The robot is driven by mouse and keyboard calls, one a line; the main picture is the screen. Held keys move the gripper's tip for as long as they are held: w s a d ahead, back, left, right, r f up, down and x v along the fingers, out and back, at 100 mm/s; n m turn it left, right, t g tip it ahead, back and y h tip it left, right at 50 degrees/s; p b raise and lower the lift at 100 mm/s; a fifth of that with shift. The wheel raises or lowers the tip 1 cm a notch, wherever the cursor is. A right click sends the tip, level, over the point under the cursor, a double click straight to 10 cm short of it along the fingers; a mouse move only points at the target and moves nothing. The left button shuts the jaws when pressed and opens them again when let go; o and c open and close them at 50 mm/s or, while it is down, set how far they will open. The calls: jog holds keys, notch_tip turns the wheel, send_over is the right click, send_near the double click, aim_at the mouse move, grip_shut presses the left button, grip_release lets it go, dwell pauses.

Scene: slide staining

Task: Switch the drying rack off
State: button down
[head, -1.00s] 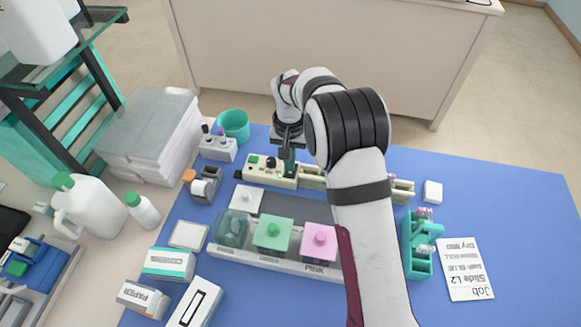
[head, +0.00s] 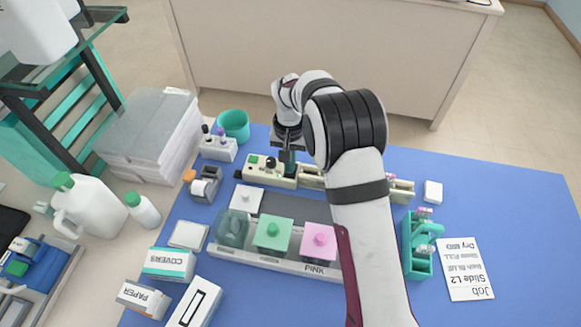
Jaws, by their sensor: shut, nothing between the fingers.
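The drying rack (head: 312,182) is a long cream unit lying across the back of the blue mat, partly hidden by my arm. Its left end has a green button or light (head: 254,159) and a dark round knob (head: 270,163). My gripper (head: 287,169) is shut and points down at the rack, just right of the knob. Nothing shows between its fingers. I cannot tell whether the fingertips touch the rack, or whether it is on or off.
A staining tray (head: 262,262) with green and pink lidded jars stands in front. A teal cup (head: 233,125) and a small bottle holder (head: 217,149) are at back left. A teal holder (head: 417,262) and a job card (head: 465,269) are at right. The mat's far right is clear.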

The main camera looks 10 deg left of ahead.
jog(key=shift+f, duration=0.5)
notch_tip(320, 180, up, 7)
jog(key=shift+f, duration=0.15)
jog(key=shift+r, duration=0.2)
dwell(0.4)
jog(key=s+d+r+m, duration=0.2)
jog(key=s+d+r, duration=0.9)
jog(key=s+d+m+y, duration=0.1)
jog(key=s+d, duration=0.2)
jog(key=s, duration=0.7)
jog(key=s+d+f+m, duration=0.1)
jog(key=s+d+m, duration=0.1)
jog(key=s, duration=0.8)
jog(key=shift+s+d+m+y, duration=0.2)
jog(key=shift+d+m+y, duration=0.1)
jog(key=shift+d+y, duration=0.15)
